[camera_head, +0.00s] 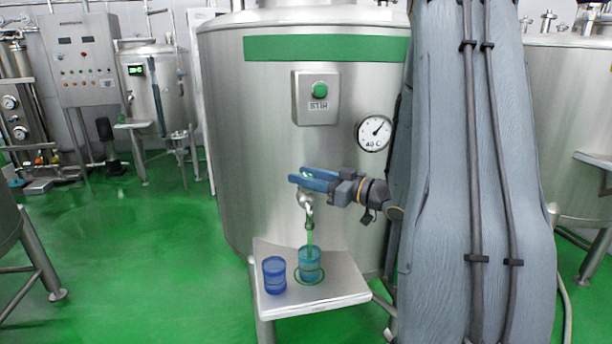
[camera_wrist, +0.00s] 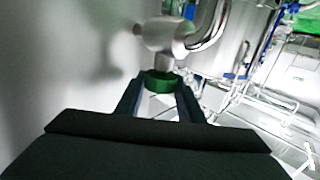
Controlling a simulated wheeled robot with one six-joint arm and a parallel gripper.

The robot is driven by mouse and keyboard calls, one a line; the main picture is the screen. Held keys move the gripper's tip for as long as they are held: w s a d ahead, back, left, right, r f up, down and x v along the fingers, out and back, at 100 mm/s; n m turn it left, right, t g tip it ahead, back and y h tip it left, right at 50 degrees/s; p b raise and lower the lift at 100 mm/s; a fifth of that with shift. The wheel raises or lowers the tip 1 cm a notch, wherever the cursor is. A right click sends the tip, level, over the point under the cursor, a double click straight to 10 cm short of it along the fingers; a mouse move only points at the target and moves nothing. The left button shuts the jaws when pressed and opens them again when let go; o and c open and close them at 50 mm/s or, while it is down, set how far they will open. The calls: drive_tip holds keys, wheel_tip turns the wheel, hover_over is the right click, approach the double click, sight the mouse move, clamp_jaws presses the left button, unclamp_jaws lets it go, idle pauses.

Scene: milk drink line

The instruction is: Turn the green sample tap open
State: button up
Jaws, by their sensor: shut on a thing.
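The green sample tap (camera_wrist: 160,83) shows in the wrist view, with its green handle between my fingers and its metal body (camera_wrist: 168,34) above. My gripper (camera_wrist: 159,98) is shut on the green handle. In the head view, my gripper (camera_head: 313,180) is in front of the steel tank, and its blue fingers mostly hide the handle. The curved metal spout (camera_head: 305,201) hangs below. A thin green line (camera_head: 310,235) runs from the spout down to a teal cup (camera_head: 311,266); I cannot tell whether it is liquid.
A steel shelf (camera_head: 340,288) carries the teal cup and a blue cup (camera_head: 274,276) beside it. The tank (camera_head: 240,140) has a button box (camera_head: 317,98) and a round gauge (camera_head: 374,132). Green floor (camera_head: 150,260) is open at the left.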

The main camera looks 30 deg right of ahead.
drive_tip(key=shift+w+r, duration=0.1)
drive_tip(key=shift+r, duration=0.05)
drive_tip(key=o, duration=1.1)
drive_tip(key=shift+c, duration=0.2)
drive_tip(key=b+v, duration=0.1)
drive_tip(key=v, duration=0.6)
drive_tip(key=shift+s+d, duration=0.15)
drive_tip(key=shift+s, duration=0.2)
drive_tip(key=shift+s, duration=0.1)
